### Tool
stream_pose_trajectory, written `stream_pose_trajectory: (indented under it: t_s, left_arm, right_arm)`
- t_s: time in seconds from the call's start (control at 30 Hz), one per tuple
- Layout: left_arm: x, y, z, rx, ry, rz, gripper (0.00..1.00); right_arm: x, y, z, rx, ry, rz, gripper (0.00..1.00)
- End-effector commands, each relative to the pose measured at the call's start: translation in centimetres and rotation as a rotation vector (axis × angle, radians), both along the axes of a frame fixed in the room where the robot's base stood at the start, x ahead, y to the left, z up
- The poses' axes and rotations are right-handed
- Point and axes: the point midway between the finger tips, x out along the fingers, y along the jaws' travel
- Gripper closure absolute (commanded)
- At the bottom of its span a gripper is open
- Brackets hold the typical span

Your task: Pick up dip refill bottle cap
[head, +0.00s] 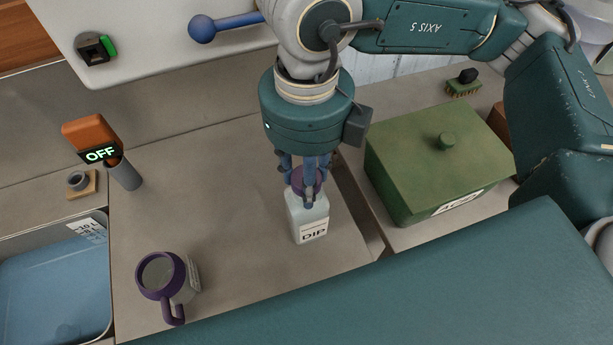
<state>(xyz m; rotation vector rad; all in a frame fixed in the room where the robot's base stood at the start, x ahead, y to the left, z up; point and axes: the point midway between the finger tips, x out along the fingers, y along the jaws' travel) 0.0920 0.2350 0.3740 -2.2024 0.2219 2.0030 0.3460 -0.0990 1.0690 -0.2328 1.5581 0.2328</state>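The white DIP refill bottle (308,222) stands upright on the grey bench, its label facing the front. Its purple cap (299,181) is on top, partly hidden by my fingers. My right gripper (307,186) points straight down over the bottle, its blue fingers around the cap. One finger passes in front of the cap. I cannot tell whether the fingers press on the cap or only surround it. My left gripper is not in view.
A green lidded box (435,165) stands right of the bottle, across a gap. A purple-rimmed mug (160,275) stands front left. An orange OFF device (92,140) and blue tray (55,285) are at left. Bench between mug and bottle is clear.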

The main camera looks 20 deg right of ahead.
Motion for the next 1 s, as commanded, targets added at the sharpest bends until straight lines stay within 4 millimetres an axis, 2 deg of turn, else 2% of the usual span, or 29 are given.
stream_pose_trajectory:
  t_s: [0.4,0.57,0.77,1.0]
  left_arm:
    - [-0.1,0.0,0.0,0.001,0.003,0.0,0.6]
    - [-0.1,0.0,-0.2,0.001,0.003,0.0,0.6]
    - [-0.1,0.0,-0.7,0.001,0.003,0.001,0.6]
    - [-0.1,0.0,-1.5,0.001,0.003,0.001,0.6]
  right_arm:
    - [0.0,0.0,0.1,0.0,0.0,0.0,0.77]
    - [0.1,0.0,0.8,0.0,-0.003,-0.001,0.77]
    - [0.1,0.1,3.6,0.001,-0.005,-0.001,0.77]
    - [0.1,0.1,9.4,0.003,-0.005,-0.001,0.77]
